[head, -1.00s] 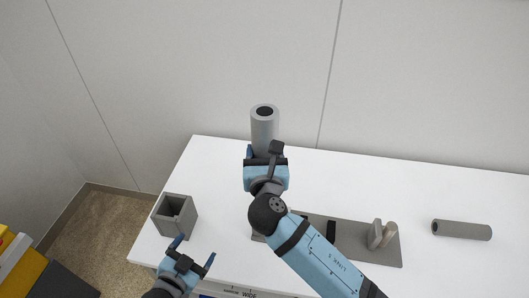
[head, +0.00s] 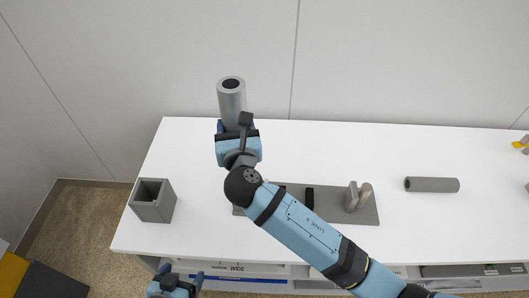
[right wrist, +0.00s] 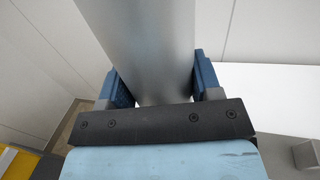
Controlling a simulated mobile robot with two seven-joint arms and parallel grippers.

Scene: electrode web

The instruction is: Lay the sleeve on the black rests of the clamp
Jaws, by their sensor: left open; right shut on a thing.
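The sleeve is a light grey hollow tube (head: 231,101) with a dark bore. My right gripper (head: 235,126) is shut on it and holds it tilted up above the back of the table; it also fills the middle of the right wrist view (right wrist: 145,45). The clamp (head: 330,213) is a grey plate on the table with upright grey jaws (head: 358,196) near its right end. One black rest (head: 309,198) shows left of the jaws; a dark part further left is mostly hidden by my right arm. My left gripper (head: 182,275) is open and empty at the front table edge.
An open square grey box (head: 152,201) stands at the table's left. A darker grey tube (head: 432,185) lies right of the clamp. A yellow object (head: 521,144) is at the right edge. The white table (head: 440,145) is clear behind the clamp. A shelf is below the front edge.

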